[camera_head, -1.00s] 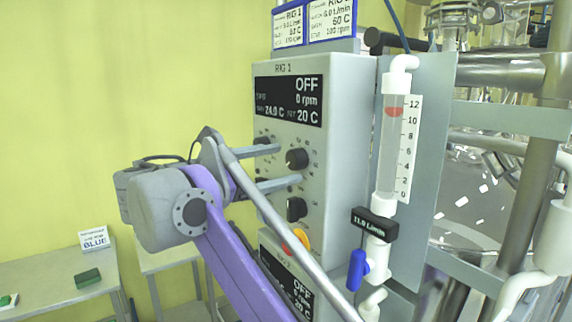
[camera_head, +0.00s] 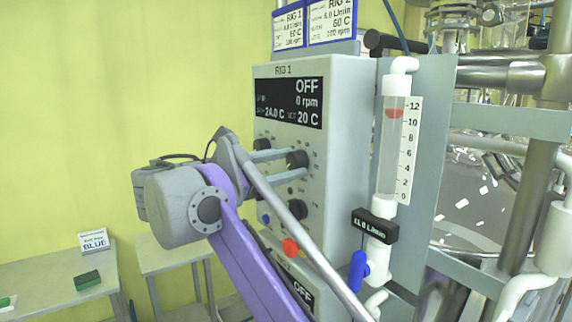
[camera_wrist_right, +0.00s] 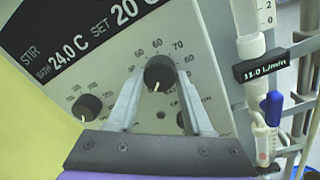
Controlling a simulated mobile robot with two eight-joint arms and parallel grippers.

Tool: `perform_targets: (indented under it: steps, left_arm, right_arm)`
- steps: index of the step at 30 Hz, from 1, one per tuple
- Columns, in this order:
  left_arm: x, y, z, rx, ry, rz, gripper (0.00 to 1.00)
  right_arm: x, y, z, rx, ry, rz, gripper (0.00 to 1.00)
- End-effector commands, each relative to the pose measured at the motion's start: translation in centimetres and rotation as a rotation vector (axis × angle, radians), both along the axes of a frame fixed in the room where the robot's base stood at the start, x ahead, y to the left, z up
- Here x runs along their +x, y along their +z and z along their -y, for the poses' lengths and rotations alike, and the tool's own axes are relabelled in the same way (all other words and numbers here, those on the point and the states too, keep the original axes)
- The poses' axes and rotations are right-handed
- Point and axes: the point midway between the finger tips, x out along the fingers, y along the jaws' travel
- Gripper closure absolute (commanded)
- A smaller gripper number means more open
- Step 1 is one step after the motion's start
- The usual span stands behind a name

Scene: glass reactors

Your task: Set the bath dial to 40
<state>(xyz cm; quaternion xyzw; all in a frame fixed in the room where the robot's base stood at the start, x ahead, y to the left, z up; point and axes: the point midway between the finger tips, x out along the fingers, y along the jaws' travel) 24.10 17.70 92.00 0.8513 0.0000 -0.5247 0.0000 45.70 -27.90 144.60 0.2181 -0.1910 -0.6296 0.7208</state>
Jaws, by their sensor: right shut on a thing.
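The bath dial is a round black knob (camera_head: 297,159) on the grey RIG 1 box (camera_head: 345,150), below its display (camera_head: 289,103). My right gripper (camera_head: 291,165) reaches it from the left, one finger above and one below. In the wrist view the dial (camera_wrist_right: 160,72) sits between the two fingertips, and the right gripper (camera_wrist_right: 160,82) is shut on it. The dial's white mark points down and left; numbers 50 to 80 show around its top. The display reads OFF, 0 rpm, 24.0 C and SET 20 C. My left gripper is not in view.
Another black knob (camera_head: 297,209) sits below the dial, and a red button (camera_head: 291,248) lower down. A flow tube (camera_head: 393,150) with a blue-handled valve (camera_head: 357,271) stands right of the box. Two small tables (camera_head: 50,290) stand at the left.

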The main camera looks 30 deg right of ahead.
Motion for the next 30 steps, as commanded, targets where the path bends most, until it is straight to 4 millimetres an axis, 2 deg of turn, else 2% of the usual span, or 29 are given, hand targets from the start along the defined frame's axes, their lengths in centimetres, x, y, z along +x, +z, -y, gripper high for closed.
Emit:
perform_targets:
  steps: [8, 14, 30]
  left_arm:
    - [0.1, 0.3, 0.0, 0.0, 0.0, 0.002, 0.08]
    - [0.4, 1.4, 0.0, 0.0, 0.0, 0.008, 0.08]
    - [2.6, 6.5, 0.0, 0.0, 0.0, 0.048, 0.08]
  right_arm:
    - [0.0, 0.0, 0.0, 0.005, -0.001, 0.03, 1.0]
    - [0.0, 0.2, 0.0, 0.012, -0.001, 0.126, 1.0]
    - [0.1, 0.4, 0.0, 0.052, -0.001, 0.615, 1.0]
